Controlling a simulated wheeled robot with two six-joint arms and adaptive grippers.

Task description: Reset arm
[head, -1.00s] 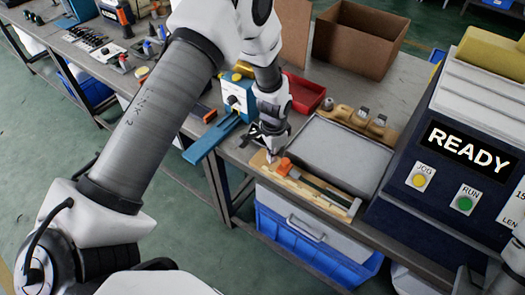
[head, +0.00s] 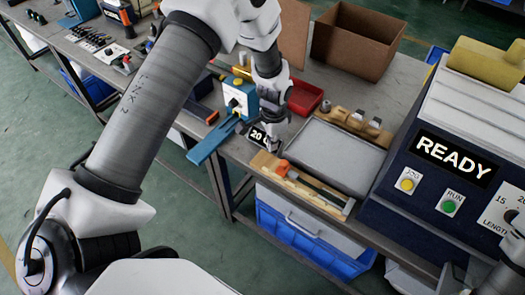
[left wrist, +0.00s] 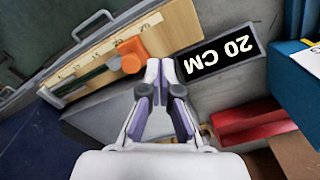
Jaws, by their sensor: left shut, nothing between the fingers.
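My left gripper (head: 272,149) is shut and empty. It hangs over the bench between the wooden board and the dark "20 CM" sign (head: 258,136). In the left wrist view its fingertips (left wrist: 161,66) meet between the orange block (left wrist: 130,53) and the sign (left wrist: 220,55). The wooden board (head: 265,162) lies along the front bench edge, with the orange block (head: 282,168) and a dark green strip on it. My left arm crosses the head view from the lower left. My right gripper is in neither view.
A grey tray (head: 337,157) lies beside the board. The blue machine (head: 440,180) reading READY stands at right. A teal device (head: 240,98), a red bin (head: 305,97) and a cardboard box (head: 355,45) stand behind. A blue crate (head: 300,240) is below the bench.

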